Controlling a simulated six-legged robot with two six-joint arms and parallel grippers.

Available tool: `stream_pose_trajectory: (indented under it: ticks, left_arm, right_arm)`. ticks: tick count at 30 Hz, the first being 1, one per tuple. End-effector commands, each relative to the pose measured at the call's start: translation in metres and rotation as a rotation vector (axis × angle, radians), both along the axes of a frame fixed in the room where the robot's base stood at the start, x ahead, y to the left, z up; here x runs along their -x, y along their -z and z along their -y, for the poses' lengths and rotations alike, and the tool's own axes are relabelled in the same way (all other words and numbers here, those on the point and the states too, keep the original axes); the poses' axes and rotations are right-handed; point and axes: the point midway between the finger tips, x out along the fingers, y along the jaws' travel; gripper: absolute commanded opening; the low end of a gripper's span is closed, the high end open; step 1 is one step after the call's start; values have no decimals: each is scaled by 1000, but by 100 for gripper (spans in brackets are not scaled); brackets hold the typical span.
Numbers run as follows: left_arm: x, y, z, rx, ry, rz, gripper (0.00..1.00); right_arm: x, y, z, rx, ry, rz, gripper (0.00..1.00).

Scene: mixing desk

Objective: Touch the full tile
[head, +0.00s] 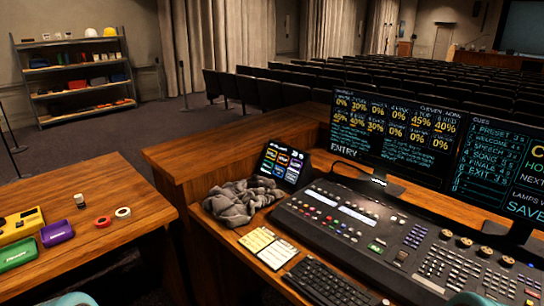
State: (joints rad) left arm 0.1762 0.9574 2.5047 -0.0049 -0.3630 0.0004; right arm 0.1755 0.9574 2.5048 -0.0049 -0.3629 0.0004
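A small tilted touch panel (283,165) stands on the desk left of the big monitors. It shows two rows of coloured tiles in orange, red, green, blue and similar colours. The tile labels are too small to read, so I cannot tell which one is the full tile. Neither of my grippers shows in the head view. Only pale teal rounded shapes, probably parts of my own arms, show at the bottom edge.
A crumpled grey cloth (238,202) lies just in front of the panel. Monitors (395,128) stand behind. A side table (130,208) at left holds cases and tape rolls.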

Motion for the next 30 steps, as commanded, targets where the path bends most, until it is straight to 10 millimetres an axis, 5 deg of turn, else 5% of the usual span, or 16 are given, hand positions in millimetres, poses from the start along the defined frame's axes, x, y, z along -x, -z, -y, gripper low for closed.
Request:
stream_pose_trajectory:
  ticks: [9, 10, 14, 15, 30]
  left_arm:
    - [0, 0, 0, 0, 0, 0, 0]
    - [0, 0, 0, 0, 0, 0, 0]
    - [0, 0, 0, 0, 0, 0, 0]
    - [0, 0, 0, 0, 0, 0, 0]
    - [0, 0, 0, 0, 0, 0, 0]
  right_arm:
    - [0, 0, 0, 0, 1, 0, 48]
    - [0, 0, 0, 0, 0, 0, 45]
    - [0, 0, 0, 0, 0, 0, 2]
    - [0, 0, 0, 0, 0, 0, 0]
    - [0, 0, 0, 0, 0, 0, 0]
